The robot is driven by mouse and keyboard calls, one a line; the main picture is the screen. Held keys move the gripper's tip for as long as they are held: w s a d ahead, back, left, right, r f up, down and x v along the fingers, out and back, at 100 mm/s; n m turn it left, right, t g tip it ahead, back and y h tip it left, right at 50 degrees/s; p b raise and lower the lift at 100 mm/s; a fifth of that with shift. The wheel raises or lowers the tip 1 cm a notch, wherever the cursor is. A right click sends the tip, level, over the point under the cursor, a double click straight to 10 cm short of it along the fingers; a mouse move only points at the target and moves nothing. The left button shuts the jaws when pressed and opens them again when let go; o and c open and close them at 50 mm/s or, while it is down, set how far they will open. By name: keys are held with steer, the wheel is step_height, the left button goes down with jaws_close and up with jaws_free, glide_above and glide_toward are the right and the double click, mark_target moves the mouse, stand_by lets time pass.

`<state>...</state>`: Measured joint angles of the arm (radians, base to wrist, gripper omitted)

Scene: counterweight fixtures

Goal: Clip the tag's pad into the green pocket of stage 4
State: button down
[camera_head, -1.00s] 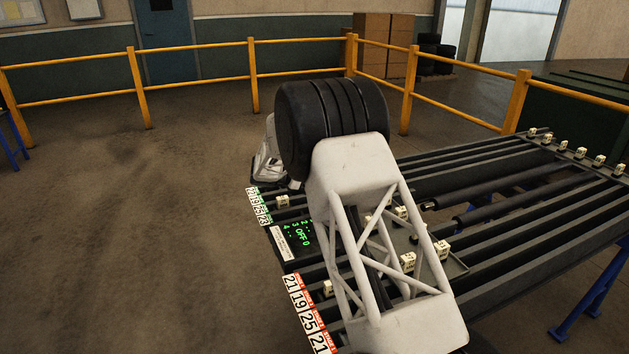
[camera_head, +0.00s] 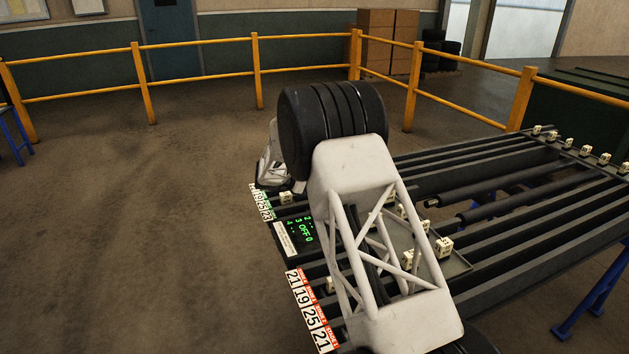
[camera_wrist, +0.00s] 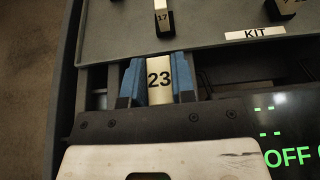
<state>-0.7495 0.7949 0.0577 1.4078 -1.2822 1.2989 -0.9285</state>
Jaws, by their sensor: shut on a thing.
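In the wrist view, my gripper (camera_wrist: 157,82) is shut, its two blue fingers on either side of a cream tag (camera_wrist: 159,72) marked 23. The tag's pad is hidden from this view. The fingers and tag are over dark rails, just below the kit tray's edge. In the head view, my arm covers the held tag. A row of green-headed number cards (camera_head: 262,202) lies at the near left end of the far rails. The individual green pockets and stage 4 cannot be made out.
A kit tray (camera_wrist: 205,32) holds other tags, one marked 17 (camera_wrist: 163,22). A display (camera_head: 301,234) with green figures reads OFF 0. Red-headed cards (camera_head: 307,309) mark the nearer rails. Several cream blocks (camera_head: 567,143) sit at the far rail ends. A yellow railing (camera_head: 205,75) stands behind.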

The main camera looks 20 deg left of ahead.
steer(key=shift+f, duration=3.05)
steer(key=shift+s+f, duration=0.1)
steer(key=shift+f, duration=1)
steer(key=c, duration=1)
jaws_free()
steer(key=shift+f, duration=0.1)
steer(key=shift+s, duration=0.1)
steer(key=shift+o, duration=0.7)
steer(key=shift+s+a+r, duration=0.25)
steer(key=shift+s+a, duration=0.1)
steer(key=r+v, duration=0.1)
steer(key=v, duration=0.6)
steer(key=shift+w, duration=0.3)
steer(key=shift+d, duration=0.1)
